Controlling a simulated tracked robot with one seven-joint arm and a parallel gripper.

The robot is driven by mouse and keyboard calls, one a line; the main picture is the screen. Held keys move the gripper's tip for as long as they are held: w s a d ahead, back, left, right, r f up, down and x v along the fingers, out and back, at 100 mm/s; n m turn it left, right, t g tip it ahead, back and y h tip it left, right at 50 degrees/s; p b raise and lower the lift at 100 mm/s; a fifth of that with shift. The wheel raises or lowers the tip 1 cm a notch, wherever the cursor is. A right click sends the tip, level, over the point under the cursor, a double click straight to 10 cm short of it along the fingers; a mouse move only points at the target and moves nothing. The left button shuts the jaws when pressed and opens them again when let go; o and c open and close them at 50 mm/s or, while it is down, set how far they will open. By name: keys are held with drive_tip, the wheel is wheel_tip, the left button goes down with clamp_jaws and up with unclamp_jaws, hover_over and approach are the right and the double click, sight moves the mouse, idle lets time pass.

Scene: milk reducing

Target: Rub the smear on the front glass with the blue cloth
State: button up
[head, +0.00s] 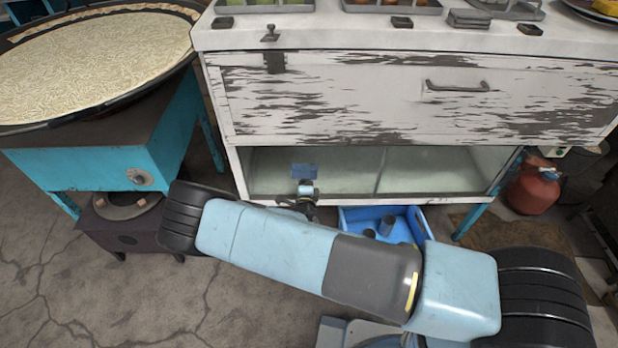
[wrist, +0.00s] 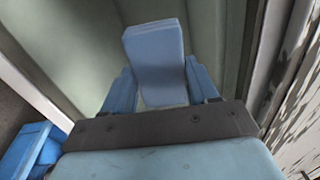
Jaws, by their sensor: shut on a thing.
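The blue cloth (wrist: 155,55) is a folded pad held upright between the two fingers of my gripper (wrist: 163,88). In the head view the cloth (head: 304,170) shows as a small blue patch in front of the left part of the front glass (head: 335,172), with my gripper (head: 305,184) just below it. I cannot tell whether the cloth touches the glass. No smear can be made out clearly on the glass in either view. My arm hides part of the cabinet's lower edge.
A peeling white cabinet (head: 350,105) stands above the glass, with trays on top. A blue crate (head: 412,218) with dark cups sits below. A blue stand (head: 100,170) with a wide pan (head: 95,62) is at left, and a red gas bottle (head: 533,192) at right.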

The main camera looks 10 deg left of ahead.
sight(316, 175)
drive_tip(key=shift+w+a, duration=0.15)
drive_tip(key=shift+w, duration=0.55)
idle(0.4)
drive_tip(key=shift+w+d, duration=0.25)
drive_tip(key=shift+d, duration=0.75)
drive_tip(key=shift+w+d, duration=0.2)
drive_tip(key=shift+d, duration=0.8)
drive_tip(key=shift+a, duration=0.15)
drive_tip(key=shift+s+a+r, duration=0.1)
drive_tip(key=shift+a, duration=0.95)
drive_tip(key=shift+s+a+r, duration=0.1)
drive_tip(key=shift+a, duration=0.9)
drive_tip(key=shift+c, duration=0.4)
drive_tip(key=shift+s, duration=0.15)
drive_tip(key=shift+v, duration=2.95)
drive_tip(key=shift+d+f, duration=0.15)
drive_tip(key=shift+f, duration=0.05)
